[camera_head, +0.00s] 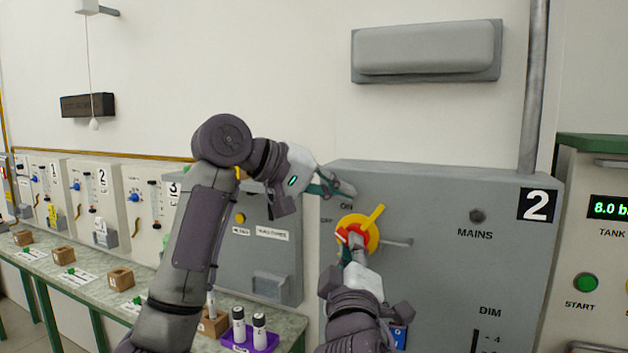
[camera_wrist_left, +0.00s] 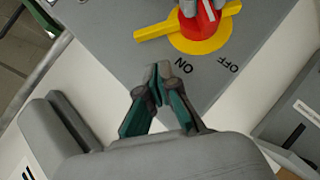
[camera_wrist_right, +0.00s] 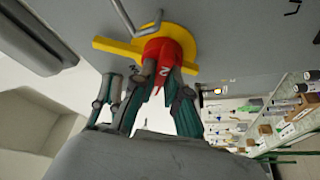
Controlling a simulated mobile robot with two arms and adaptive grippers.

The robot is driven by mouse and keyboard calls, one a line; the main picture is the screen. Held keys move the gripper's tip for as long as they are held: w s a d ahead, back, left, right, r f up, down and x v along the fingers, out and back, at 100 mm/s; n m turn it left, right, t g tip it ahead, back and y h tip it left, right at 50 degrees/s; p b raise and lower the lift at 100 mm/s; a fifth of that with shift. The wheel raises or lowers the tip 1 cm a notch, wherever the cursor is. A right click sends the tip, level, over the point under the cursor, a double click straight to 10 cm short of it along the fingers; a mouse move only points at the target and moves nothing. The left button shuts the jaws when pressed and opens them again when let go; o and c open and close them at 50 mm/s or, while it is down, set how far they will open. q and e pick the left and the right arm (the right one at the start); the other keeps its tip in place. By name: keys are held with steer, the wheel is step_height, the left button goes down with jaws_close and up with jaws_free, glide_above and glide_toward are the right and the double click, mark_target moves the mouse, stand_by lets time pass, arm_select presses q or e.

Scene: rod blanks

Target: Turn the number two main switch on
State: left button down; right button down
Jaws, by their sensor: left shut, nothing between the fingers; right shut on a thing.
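The number two main switch is a red knob (camera_head: 342,238) on a round yellow plate (camera_head: 371,236) with yellow tabs, on the grey cabinet (camera_head: 450,280) marked 2 and MAINS. My right gripper (camera_head: 353,243) is shut on the red knob; the right wrist view shows its fingers on both sides of the knob (camera_wrist_right: 166,50). ON and OFF labels are beside the plate in the left wrist view. Which one the knob points at, I cannot tell. My left gripper (camera_wrist_left: 158,76) is shut and empty, near the ON label, apart from the knob.
A grey bar handle (camera_head: 397,242) sticks out right of the switch. A smaller grey panel (camera_head: 262,250) stands to the left, above a bench with a purple tray (camera_head: 264,344) of white cylinders. A panel with a green START button (camera_head: 586,282) is at right.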

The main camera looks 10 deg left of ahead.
mark_target(373, 213)
arm_select(q)
steer(key=shift+s+d+f, duration=0.3)
steer(key=shift+d+f, duration=0.25)
steer(key=shift+d, duration=0.15)
steer(key=shift+s+d+f, duration=0.25)
steer(key=shift+d+f, duration=0.25)
steer(key=shift+d, duration=0.15)
arm_select(e)
steer(key=shift+f, duration=0.1)
arm_select(q)
steer(key=shift+s+d+f, duration=0.1)
steer(key=shift+d+f, duration=0.1)
steer(key=shift+d, duration=0.1)
steer(key=shift+s+d+f, duration=0.15)
arm_select(e)
steer(key=shift+a, duration=0.2)
arm_select(q)
steer(key=shift+d, duration=0.1)
arm_select(e)
steer(key=c, duration=1.2)
jaws_free()
steer(key=shift+d, duration=0.15)
